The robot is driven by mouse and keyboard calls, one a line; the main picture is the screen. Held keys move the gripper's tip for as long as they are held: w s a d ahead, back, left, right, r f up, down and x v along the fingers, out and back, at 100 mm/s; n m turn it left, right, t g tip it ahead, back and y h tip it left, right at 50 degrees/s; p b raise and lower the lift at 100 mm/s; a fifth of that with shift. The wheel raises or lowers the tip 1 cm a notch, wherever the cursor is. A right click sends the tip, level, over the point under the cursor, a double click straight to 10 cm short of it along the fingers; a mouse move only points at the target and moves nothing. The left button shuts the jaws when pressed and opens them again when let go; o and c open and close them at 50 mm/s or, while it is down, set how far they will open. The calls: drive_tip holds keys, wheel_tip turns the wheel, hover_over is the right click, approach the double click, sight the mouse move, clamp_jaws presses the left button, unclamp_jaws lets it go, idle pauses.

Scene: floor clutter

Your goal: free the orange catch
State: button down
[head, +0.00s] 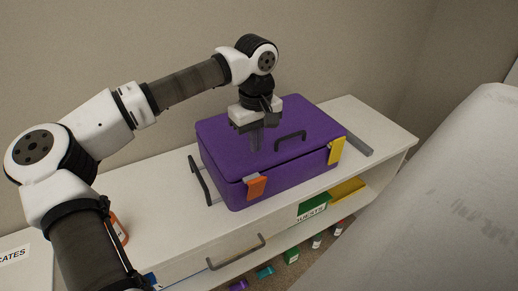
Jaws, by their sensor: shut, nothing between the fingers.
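A purple case (220,146) with a closed lid stands on the white cabinet. The orange catch (256,187) sits on its front face, left of the middle, across the lid seam. It looks tilted out a little at the bottom, but I cannot tell whether it is fastened. A yellow catch (336,151) is on the front at the right.
The white cabinet (160,205) has free top to the left of the case. A grey bar (358,145) lies right of the case. A drawer handle (236,253) juts out in front. A large pale surface (430,200) fills the right foreground. Several small items lie below.

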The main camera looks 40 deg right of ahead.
sight(255, 179)
drive_tip(key=shift+w+m, duration=0.15)
drive_tip(key=shift+m, duration=0.45)
drive_tip(key=shift+a, duration=0.1)
wheel_tip(255, 179, down, 10)
drive_tip(key=p, duration=0.2)
drive_tip(key=shift+p, duration=0.35)
drive_tip(key=shift+f+b, duration=0.1)
drive_tip(key=shift+b, duration=0.35)
